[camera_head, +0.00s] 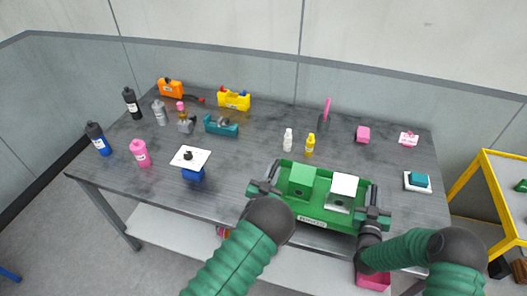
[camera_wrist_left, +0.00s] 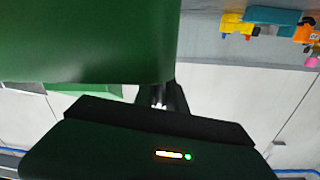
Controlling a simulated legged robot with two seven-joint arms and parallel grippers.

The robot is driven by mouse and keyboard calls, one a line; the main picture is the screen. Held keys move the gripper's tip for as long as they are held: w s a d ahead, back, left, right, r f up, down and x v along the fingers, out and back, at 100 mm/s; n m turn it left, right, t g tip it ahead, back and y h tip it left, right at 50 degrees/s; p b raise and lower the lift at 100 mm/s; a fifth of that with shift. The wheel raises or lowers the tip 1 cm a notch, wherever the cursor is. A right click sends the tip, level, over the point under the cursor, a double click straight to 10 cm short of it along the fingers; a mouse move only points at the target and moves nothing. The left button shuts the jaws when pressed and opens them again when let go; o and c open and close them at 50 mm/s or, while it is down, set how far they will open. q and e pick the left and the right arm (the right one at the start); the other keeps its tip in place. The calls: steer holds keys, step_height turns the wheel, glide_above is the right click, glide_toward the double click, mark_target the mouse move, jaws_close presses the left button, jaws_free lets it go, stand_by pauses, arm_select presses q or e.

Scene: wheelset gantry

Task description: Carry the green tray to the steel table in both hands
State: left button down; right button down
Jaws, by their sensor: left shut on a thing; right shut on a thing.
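The green tray (camera_head: 322,219) is at the front right of the steel table (camera_head: 240,153), over or on its front edge; I cannot tell whether it touches the top. It carries a green block (camera_head: 301,176) and a white-topped block (camera_head: 344,187). My left gripper (camera_head: 266,187) is shut on the tray's left end, and my right gripper (camera_head: 373,218) is shut on its right end. In the left wrist view the tray's green side (camera_wrist_left: 85,40) fills the upper left, against my left gripper (camera_wrist_left: 160,97). The fingertips are mostly hidden.
Several bottles, such as a pink one (camera_head: 140,153), and tools stand on the left half. A white bottle (camera_head: 288,140) and yellow bottle (camera_head: 310,144) stand just behind the tray. A teal-topped item (camera_head: 417,181) lies to its right. A yellow-framed stand (camera_head: 480,185) is at far right.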

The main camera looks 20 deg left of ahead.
arm_select(q)
steer(key=shift+d+r, duration=0.1)
steer(key=shift+d, duration=0.45)
